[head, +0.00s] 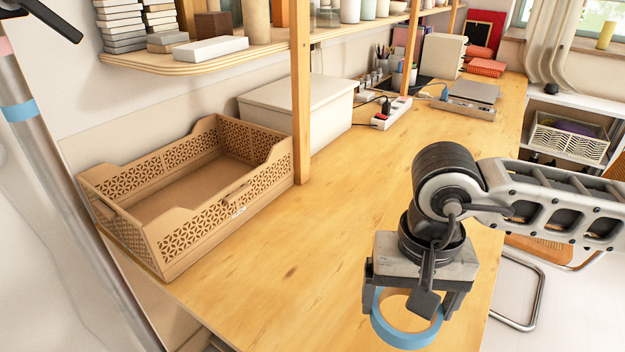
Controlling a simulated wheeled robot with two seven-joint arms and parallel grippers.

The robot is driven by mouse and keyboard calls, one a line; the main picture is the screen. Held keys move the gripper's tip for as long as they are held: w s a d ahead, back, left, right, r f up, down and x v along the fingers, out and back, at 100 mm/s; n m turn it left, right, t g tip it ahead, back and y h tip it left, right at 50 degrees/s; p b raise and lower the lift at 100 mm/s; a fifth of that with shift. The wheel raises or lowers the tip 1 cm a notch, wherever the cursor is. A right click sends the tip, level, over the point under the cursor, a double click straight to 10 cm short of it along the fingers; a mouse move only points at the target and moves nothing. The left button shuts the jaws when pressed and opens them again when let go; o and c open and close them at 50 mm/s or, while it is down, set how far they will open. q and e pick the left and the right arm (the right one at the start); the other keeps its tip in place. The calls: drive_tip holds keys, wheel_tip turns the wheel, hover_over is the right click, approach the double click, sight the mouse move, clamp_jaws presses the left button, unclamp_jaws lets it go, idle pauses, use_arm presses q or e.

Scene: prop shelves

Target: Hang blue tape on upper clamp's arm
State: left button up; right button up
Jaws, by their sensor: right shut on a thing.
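The blue tape (384,328) is a ring with a tan inner side, at the bottom right of centre in the head view. My right gripper (411,302) points down and is shut on the tape, which hangs under its fingers above the table. The gripper hides the tape's upper part. A black bar (50,18) with a dark knob shows at the top left edge, cut off by the frame. It may be part of the upper clamp, but I cannot tell for sure. My left gripper is not in view.
A grey pole (43,165) with a blue band stands at the left. An open brown crate (215,226) sits on the wooden table (300,262) beside a shelf post (300,95). A white box (335,100) stands behind it. The table's middle is clear.

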drive_tip(key=w+d+f+n, duration=0.1)
drive_tip(key=w+d, duration=0.2)
drive_tip(key=d, duration=0.3)
drive_tip(key=shift+d+f, duration=0.15)
drive_tip(key=shift+f, duration=0.05)
